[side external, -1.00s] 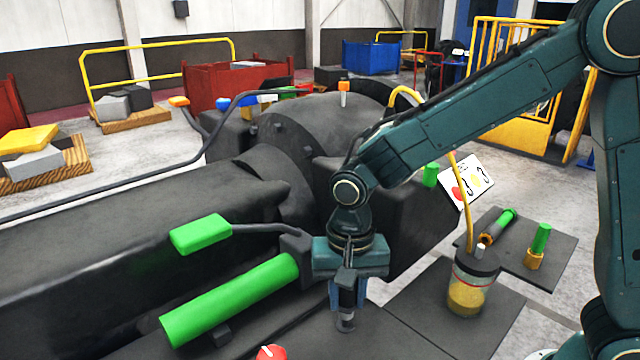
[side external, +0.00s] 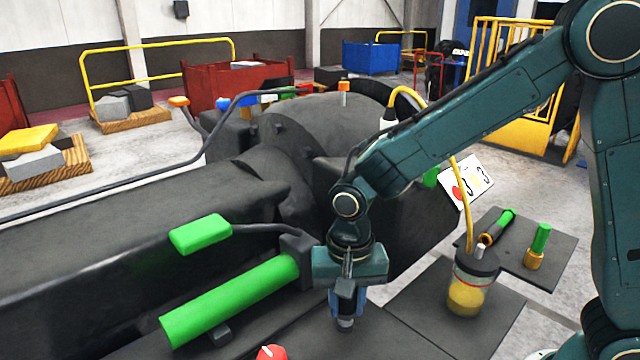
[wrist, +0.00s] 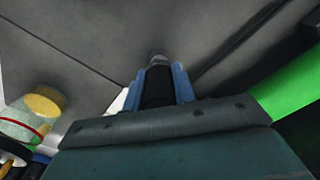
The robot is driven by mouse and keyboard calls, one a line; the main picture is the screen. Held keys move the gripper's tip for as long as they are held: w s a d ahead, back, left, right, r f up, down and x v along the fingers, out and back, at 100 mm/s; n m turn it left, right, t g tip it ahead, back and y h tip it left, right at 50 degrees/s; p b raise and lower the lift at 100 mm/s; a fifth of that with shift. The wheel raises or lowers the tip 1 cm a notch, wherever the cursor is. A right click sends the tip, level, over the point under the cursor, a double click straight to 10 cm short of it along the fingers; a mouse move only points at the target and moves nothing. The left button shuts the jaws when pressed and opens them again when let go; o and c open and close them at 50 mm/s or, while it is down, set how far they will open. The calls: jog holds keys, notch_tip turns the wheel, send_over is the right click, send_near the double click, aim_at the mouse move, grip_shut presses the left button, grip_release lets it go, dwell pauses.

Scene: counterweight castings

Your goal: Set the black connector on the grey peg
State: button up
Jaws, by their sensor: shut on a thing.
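My gripper (side external: 347,312) points down over the dark plate in the side view, its blue fingers shut on the black connector (side external: 346,304). In the wrist view the connector (wrist: 158,86) sits between the two blue fingers. The grey peg (side external: 345,325) shows as a short stub just under the connector, in line with it in the side view. A grey round end, apparently the peg (wrist: 158,59), shows beyond the connector in the wrist view. The connector's lower end is at or around the peg's top; I cannot tell how far it is over it.
A green cylinder (side external: 230,300) and a green-ended lever (side external: 201,234) lie left of my gripper. A red knob (side external: 271,353) is at the front. A jar of yellow fluid (side external: 470,290) stands to the right. The plate between gripper and jar is clear.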

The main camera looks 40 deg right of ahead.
jog(key=shift+f, duration=0.25)
jog(key=o, duration=1)
jog(key=shift+r, duration=0.2)
notch_tip(320, 180, up, 14)
jog(key=shift+f, duration=0.25)
